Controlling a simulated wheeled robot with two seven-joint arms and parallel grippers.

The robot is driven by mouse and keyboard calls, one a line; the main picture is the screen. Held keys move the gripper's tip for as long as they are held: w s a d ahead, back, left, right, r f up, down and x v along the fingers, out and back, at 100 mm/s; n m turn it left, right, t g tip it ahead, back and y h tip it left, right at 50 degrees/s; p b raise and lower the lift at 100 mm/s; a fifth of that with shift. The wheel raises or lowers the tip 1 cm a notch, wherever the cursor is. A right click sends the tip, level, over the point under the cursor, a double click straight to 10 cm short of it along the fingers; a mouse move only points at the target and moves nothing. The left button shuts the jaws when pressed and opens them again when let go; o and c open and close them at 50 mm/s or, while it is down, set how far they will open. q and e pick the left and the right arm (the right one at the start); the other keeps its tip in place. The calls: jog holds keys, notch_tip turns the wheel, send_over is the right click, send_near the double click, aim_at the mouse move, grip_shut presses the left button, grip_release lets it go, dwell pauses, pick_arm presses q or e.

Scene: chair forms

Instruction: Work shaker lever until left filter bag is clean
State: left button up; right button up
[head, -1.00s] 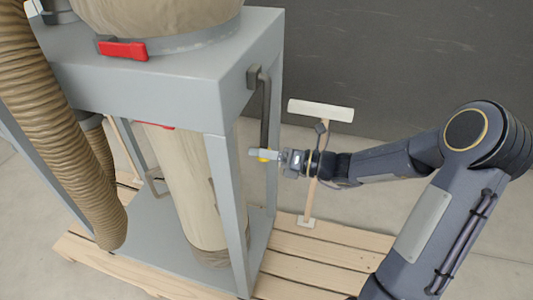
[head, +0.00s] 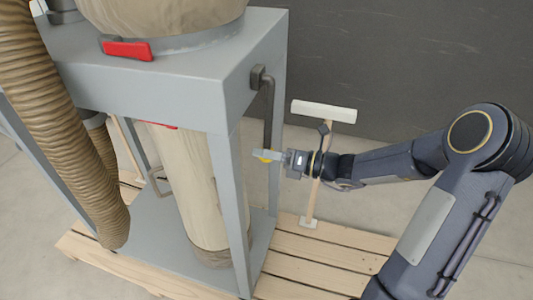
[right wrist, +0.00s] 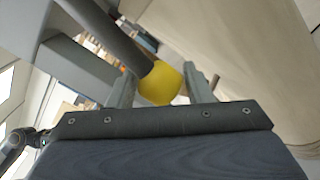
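The shaker lever (head: 269,112) is a dark rod hanging from a bracket on the right side of the grey frame, with a yellow knob (right wrist: 160,84) at its lower end. My right gripper (right wrist: 160,80) has one finger on each side of the knob and appears closed on it. In the head view the right gripper (head: 266,155) covers most of the knob. A beige upper bag (head: 160,12) sits on top of the frame, cut off by the picture edge. A beige lower bag (head: 187,185) hangs inside the frame. My left gripper is not in view.
The grey frame (head: 170,85) stands on a wooden pallet (head: 320,250). A ribbed brown hose (head: 60,120) runs down its left side. A red clamp (head: 127,50) is on the upper bag's band. A wooden-handled tool with a white head (head: 323,111) stands just behind my right forearm.

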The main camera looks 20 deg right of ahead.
jog(key=s+a, duration=0.1)
jog(key=s+a+r+p, duration=0.1)
jog(key=s, duration=0.1)
jog(key=s+a, duration=0.1)
jog(key=shift+s+a+r+p, duration=0.15)
jog(key=shift+r+p, duration=0.15)
jog(key=shift+r, duration=0.2)
jog(key=s+a+r+p, duration=0.2)
jog(key=s, duration=0.1)
jog(key=shift+a+r+p, duration=0.15)
jog(key=shift+r+p, duration=0.15)
jog(key=shift+r, duration=0.1)
jog(key=shift+s+a+r, duration=0.15)
jog(key=shift+s+a, duration=0.1)
jog(key=shift+s, duration=0.15)
